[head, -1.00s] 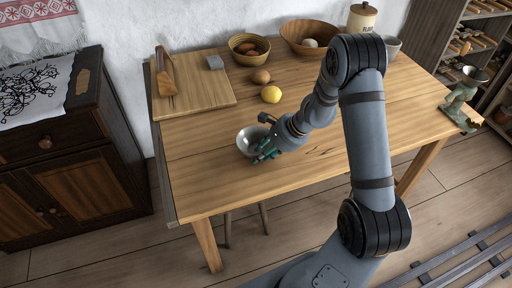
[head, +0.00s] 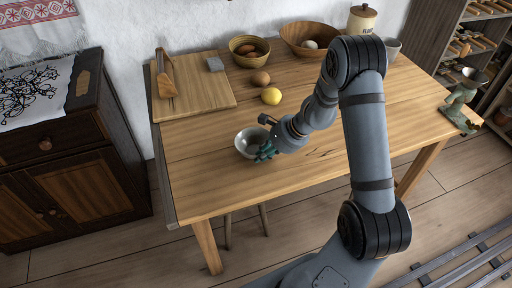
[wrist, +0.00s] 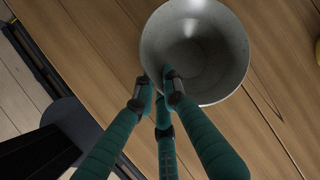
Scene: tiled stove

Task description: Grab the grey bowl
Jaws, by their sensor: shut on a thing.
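The grey bowl (head: 249,141) is at the front left part of the wooden table, with its open side up. In the wrist view the bowl (wrist: 215,45) fills the top middle, and its speckled inside looks empty. My gripper (head: 265,152) is at the bowl's near right side. In the wrist view my gripper (wrist: 160,88) has its green fingers closed on the bowl's near rim. The head view does not clearly show whether the bowl's base touches the table.
On the wooden table (head: 205,185) are a lemon (head: 271,96), an egg (head: 261,78), a cutting board (head: 205,92), a basket (head: 236,42), a wooden bowl (head: 296,34) and a flour canister (head: 362,18). A dark cabinet (head: 95,190) stands at left. The table's front left is clear.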

